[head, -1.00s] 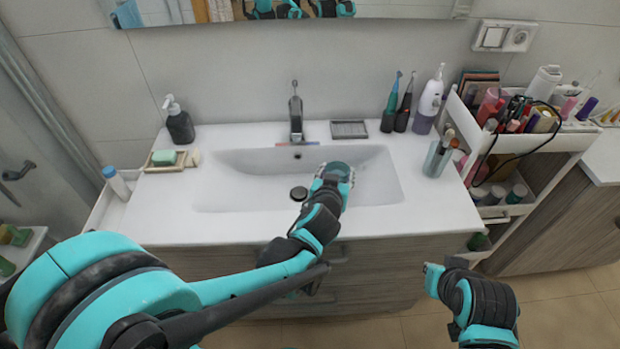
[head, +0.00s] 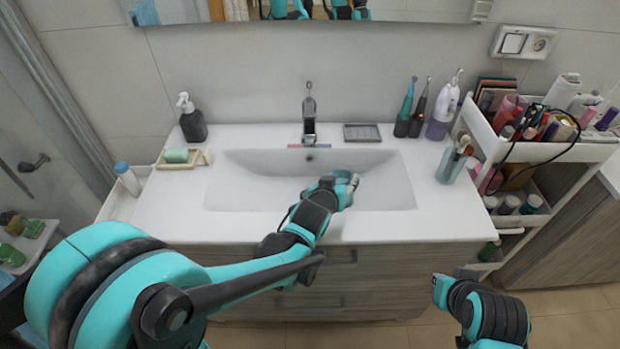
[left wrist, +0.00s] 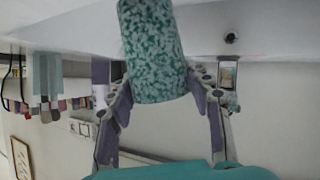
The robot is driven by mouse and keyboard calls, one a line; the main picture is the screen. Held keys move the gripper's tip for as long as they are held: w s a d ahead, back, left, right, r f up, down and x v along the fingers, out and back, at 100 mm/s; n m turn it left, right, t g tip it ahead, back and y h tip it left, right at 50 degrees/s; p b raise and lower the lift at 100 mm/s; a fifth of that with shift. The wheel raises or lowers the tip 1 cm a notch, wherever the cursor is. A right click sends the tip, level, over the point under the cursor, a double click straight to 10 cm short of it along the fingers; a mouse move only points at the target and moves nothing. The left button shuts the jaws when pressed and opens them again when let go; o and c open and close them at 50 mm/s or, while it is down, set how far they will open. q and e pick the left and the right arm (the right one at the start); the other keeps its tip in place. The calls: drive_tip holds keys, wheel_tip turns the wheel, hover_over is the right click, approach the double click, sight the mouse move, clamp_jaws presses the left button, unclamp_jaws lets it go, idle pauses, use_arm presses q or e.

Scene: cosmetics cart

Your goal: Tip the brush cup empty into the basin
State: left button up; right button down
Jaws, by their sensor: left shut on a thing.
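A green-and-white speckled cup (left wrist: 152,50) is held between the two fingers of my left gripper (left wrist: 165,98), which is shut on it. I take it for the brush cup; its opening and contents cannot be made out. In the head view my left gripper (head: 346,182) is over the white basin (head: 385,182), right of its middle, and the cup is mostly hidden by it. The drain shows as a dark round spot in the left wrist view (left wrist: 230,38). Part of my right arm is at the lower right; its gripper is not in view.
The tap (head: 309,115) stands behind the basin. A greenish tumbler (head: 452,163) with brushes stands on the right counter, near toothbrushes and a bottle (head: 443,108). A loaded cart (head: 545,150) is beyond. A soap dish (head: 182,158) and dark dispenser (head: 192,120) are at left.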

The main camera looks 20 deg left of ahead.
use_arm(q)
drive_tip(key=shift+w+a+f+n+b, duration=0.15)
drive_tip(key=shift+a+f+n+b, duration=0.25)
drive_tip(key=shift+a+f, duration=0.25)
drive_tip(key=a+n+h, duration=0.1)
drive_tip(key=w+a+n+g+h, duration=0.1)
drive_tip(key=a+h, duration=0.1)
drive_tip(key=shift+w+a+f+n+g+p, duration=0.1)
drive_tip(key=shift+w+f+n+g+p, duration=0.15)
drive_tip(key=shift+n+g+p, duration=0.15)
drive_tip(key=shift+a+r, duration=0.15)
drive_tip(key=shift+h, duration=0.4)
drive_tip(key=shift+w+a+r+n+g, duration=0.15)
drive_tip(key=shift+n+g, duration=0.15)
drive_tip(key=shift+n, duration=0.2)
drive_tip(key=shift+r+n+h, duration=0.1)
drive_tip(key=shift+n+h, duration=0.2)
drive_tip(key=shift+h, duration=0.3)
drive_tip(key=shift+a+r+n+g+h, duration=0.2)
drive_tip(key=shift+r+n+g+h, duration=0.1)
drive_tip(key=shift+n+h, duration=0.4)
